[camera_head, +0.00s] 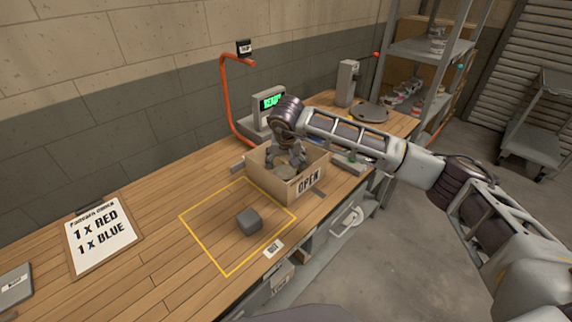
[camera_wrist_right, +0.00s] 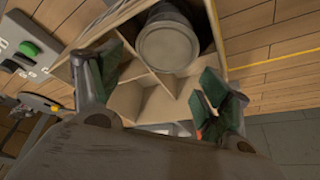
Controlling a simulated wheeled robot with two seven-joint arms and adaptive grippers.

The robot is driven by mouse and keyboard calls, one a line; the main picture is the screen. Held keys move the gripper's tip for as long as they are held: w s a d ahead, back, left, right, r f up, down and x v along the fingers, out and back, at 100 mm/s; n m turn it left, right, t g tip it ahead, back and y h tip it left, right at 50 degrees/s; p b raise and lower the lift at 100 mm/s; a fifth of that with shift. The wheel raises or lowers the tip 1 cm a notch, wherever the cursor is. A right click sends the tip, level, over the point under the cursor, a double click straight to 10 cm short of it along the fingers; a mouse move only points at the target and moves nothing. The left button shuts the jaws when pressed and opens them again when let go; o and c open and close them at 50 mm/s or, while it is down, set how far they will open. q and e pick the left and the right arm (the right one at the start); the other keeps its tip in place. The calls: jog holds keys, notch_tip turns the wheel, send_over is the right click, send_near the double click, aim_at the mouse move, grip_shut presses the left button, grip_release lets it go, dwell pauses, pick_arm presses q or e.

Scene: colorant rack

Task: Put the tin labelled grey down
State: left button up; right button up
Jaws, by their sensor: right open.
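My right gripper (camera_head: 287,160) is over an open cardboard box (camera_head: 307,187) marked OPEN on the workbench. In the right wrist view the gripper (camera_wrist_right: 160,84) has its green-padded fingers spread with a clear gap between them. A grey round tin (camera_wrist_right: 170,42) stands in one compartment of the divided box, beyond the fingertips and not held. Its label is not readable, so I cannot tell whether it is the one labelled grey. My left gripper is not in view.
A grey block (camera_head: 249,221) lies inside a yellow outline on the bench (camera_head: 160,240). An order board (camera_head: 102,236) reads 1 x RED, 1 x BLUE. An orange curved pipe (camera_head: 226,100) and a lit green display (camera_head: 270,101) stand behind the box. The bench's left part is mostly clear.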

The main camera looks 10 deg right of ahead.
jog(key=v, duration=0.9)
